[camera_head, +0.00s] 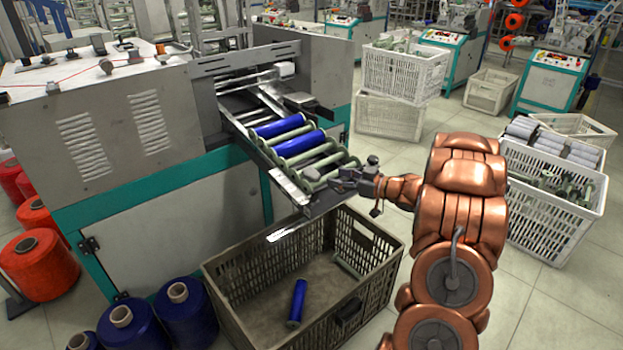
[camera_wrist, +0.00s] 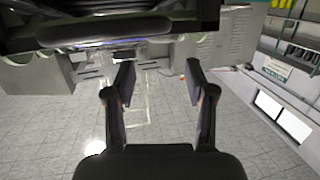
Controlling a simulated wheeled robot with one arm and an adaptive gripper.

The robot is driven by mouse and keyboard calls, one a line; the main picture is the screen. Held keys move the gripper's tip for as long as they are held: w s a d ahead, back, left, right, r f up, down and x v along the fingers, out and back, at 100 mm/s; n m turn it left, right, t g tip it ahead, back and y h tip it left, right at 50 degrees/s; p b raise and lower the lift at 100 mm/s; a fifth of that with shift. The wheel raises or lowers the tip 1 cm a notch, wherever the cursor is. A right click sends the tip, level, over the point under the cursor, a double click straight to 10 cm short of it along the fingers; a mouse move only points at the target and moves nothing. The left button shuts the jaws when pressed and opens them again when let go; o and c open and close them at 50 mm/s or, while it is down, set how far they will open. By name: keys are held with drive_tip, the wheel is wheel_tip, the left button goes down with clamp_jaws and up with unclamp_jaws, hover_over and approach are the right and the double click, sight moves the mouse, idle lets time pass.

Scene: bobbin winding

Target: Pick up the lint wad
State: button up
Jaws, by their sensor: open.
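I cannot make out a lint wad in either view. In the head view my gripper (camera_head: 358,182) is at the outer right end of the sloping bobbin chute (camera_head: 318,203), close to the green bobbin ends; whether it touches them I cannot tell. In the wrist view my gripper (camera_wrist: 159,78) has its two dark fingers wide apart, with only floor and machine fronts seen between them. Blue-wound bobbins (camera_head: 300,143) and bare green bobbins lie in a row on the chute.
A brown crate (camera_head: 375,243) stands below the chute with a blue bobbin (camera_head: 297,302) and a green one inside. Large blue cones (camera_head: 185,312) and red cones (camera_head: 40,265) stand at left. White crates (camera_head: 535,215) stand at right. A dark structure (camera_wrist: 110,28) fills the wrist view's upper left.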

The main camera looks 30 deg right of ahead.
sight(313, 172)
drive_tip(key=shift+x, duration=3.85)
drive_tip(key=shift+a+r, duration=0.1)
drive_tip(key=shift+a, duration=0.05)
drive_tip(key=c, duration=0.4)
